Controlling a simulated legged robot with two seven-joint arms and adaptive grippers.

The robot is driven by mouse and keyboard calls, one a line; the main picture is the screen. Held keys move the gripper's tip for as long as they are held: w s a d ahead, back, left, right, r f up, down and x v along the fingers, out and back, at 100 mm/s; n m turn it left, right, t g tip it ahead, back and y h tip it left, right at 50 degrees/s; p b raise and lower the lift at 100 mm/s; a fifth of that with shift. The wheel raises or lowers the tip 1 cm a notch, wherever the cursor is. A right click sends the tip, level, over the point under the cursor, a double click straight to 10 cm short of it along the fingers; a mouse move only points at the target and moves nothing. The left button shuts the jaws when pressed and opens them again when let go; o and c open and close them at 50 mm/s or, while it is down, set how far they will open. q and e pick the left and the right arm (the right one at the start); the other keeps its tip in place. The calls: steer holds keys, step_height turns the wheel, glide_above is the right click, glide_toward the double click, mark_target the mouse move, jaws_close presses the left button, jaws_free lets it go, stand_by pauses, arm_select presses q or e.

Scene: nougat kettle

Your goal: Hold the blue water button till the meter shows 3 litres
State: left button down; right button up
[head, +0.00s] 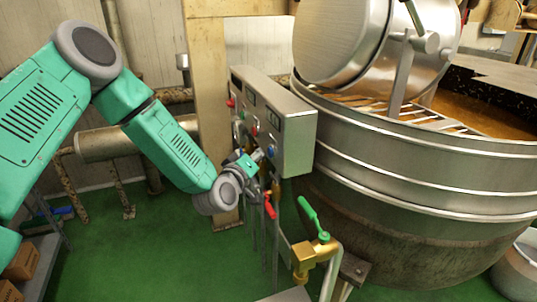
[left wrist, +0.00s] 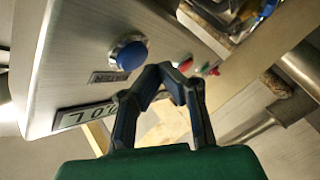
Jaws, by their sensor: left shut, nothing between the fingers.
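The steel control box (head: 288,118) stands left of the kettle, its button face turned towards my left arm. The blue water button (head: 271,151) is low on that face; it also shows large and round in the left wrist view (left wrist: 129,54). My right gripper is not in view.
The big steel kettle (head: 420,165) fills the right side. Red and green buttons (left wrist: 186,64) sit along the same face. A red-handled valve (head: 269,206) hangs below the box, and a green-handled brass tap (head: 313,222) is in front.

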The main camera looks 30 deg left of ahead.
arm_select(q)
steer(key=shift+w+d, duration=0.1)
steer(key=shift+d, duration=0.2)
steer(key=shift+w, duration=0.15)
stand_by(0.5)
steer(key=shift+w+d, duration=0.25)
steer(key=shift+d, duration=0.05)
stand_by(1.5)
steer(key=shift+s+a, duration=0.1)
steer(key=shift+s, duration=0.05)
stand_by(2.0)
steer(key=shift+s+a+r, duration=0.15)
steer(key=shift+s+a, duration=0.2)
steer(key=shift+s, duration=0.35)
steer(key=s+a+p, duration=0.1)
steer(key=s+a, duration=0.2)
steer(key=shift+s+a+p, duration=0.15)
steer(key=shift+s+p, duration=0.15)
steer(key=shift+s, duration=0.1)
